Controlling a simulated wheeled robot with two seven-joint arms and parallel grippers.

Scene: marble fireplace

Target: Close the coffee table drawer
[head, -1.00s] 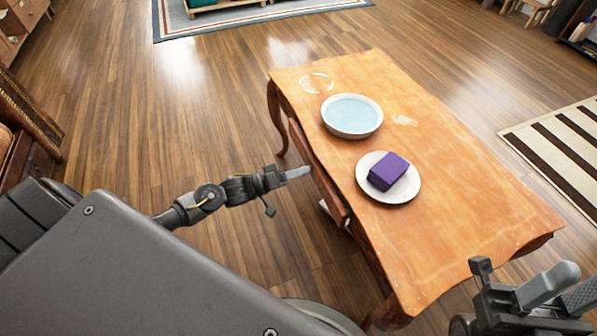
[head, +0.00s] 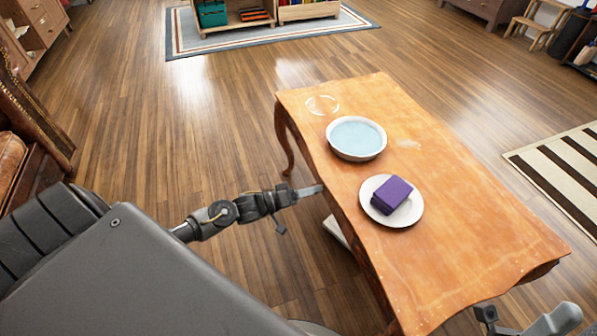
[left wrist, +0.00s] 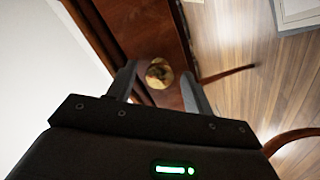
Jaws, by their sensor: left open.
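The wooden coffee table (head: 450,215) stands right of centre in the head view. In the left wrist view the dark brown drawer front (left wrist: 165,30) shows with a round brass knob (left wrist: 158,73). My left gripper (head: 320,190) is at the table's left edge in the head view. Its fingers (left wrist: 158,80) are apart on either side of the knob, and I cannot tell whether they touch it. My right gripper (head: 530,322) is cut off at the bottom right, clear of the drawer side.
A white bowl (head: 356,153) with a pale blue inside and a plate (head: 412,214) with a purple block (head: 391,195) stand on the table. A pale object (head: 336,231) shows below its left edge. Open wooden floor (head: 190,125) lies to the left.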

